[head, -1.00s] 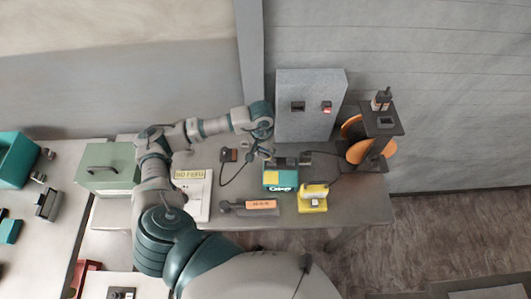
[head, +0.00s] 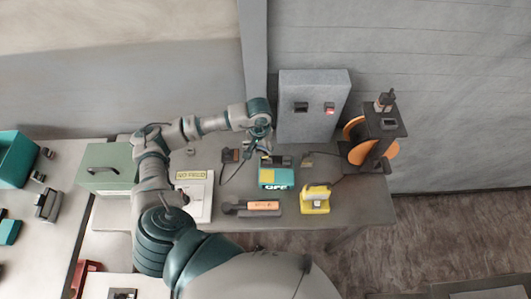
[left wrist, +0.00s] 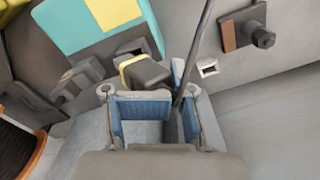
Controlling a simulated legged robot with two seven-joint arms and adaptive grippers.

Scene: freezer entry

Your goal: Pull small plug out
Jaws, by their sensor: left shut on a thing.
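My left gripper (head: 263,153) hangs over the back of the table, in front of the grey wall box. In the left wrist view its blue-padded fingers (left wrist: 165,112) are close to the lower end of a dark cable (left wrist: 199,45). The cable runs into the narrow gap by the right finger. The small plug on that end is mostly hidden by the pads. In the head view the cable (head: 237,168) slants from the gripper to the tabletop. A dark block with a yellow band (left wrist: 145,74) sits just beyond the fingertips. My right gripper is out of view.
The grey box (head: 314,125) has a red light. A teal device (head: 276,178), an orange-handled tool (head: 262,206) and a yellow device (head: 316,198) lie nearby. An orange reel stand (head: 380,125) is at right. A green case (head: 107,170) is at left.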

